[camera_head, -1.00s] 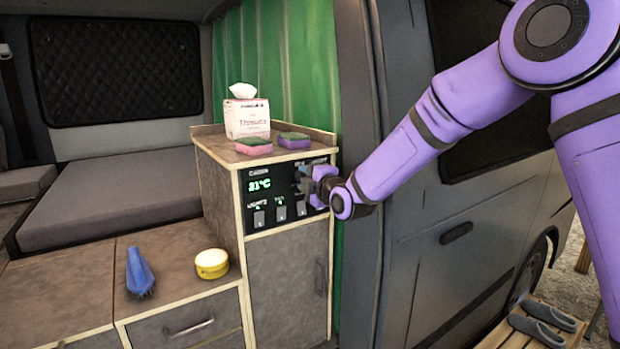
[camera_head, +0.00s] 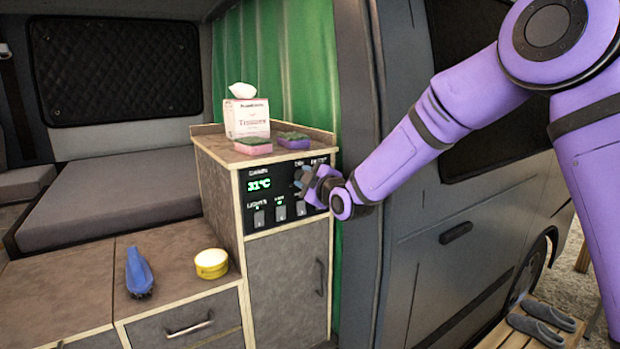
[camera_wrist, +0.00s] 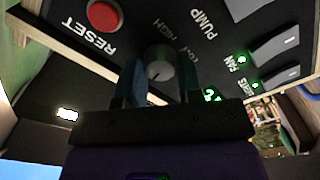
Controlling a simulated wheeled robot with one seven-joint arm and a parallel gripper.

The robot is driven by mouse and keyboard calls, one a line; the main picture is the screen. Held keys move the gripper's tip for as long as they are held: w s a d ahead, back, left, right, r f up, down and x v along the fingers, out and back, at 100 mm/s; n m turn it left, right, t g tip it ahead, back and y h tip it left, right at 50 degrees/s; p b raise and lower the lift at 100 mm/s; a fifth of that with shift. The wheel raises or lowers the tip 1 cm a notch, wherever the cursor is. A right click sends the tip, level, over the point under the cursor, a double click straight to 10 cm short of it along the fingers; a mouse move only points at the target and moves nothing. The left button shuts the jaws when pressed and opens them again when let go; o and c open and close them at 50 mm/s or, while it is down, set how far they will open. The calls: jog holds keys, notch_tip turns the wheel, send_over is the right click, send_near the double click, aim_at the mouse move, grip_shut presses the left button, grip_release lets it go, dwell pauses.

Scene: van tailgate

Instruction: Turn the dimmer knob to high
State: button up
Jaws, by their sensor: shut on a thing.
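The dimmer knob (camera_wrist: 160,59) is a round grey knob on the black control panel (camera_head: 259,200). In the wrist view the words HIGH and what looks like LOW are printed beside it. My gripper (camera_wrist: 162,78) has one finger on each side of the knob and is shut on it. A small dark mark shows on the knob near its lower edge in that view. In the head view my gripper (camera_head: 304,179) is at the panel's upper right and hides the knob.
A red RESET button (camera_wrist: 104,15) and rocker switches (camera_wrist: 274,48) flank the knob. The display (camera_head: 259,184) reads 31°C. A tissue box (camera_head: 246,118) and two sponges (camera_head: 293,141) stand on the cabinet top. The van's side (camera_head: 450,250) is close to my arm at right.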

jog(key=m, duration=0.6)
jog(key=shift+w+r+m, duration=0.1)
jog(key=shift+r+m, duration=0.2)
jog(key=shift+r, duration=0.05)
jog(key=m, duration=0.5)
jog(key=shift+d+f, duration=0.1)
jog(key=m, duration=1.2)
jog(key=o, duration=0.9)
jog(key=shift+f, duration=0.1)
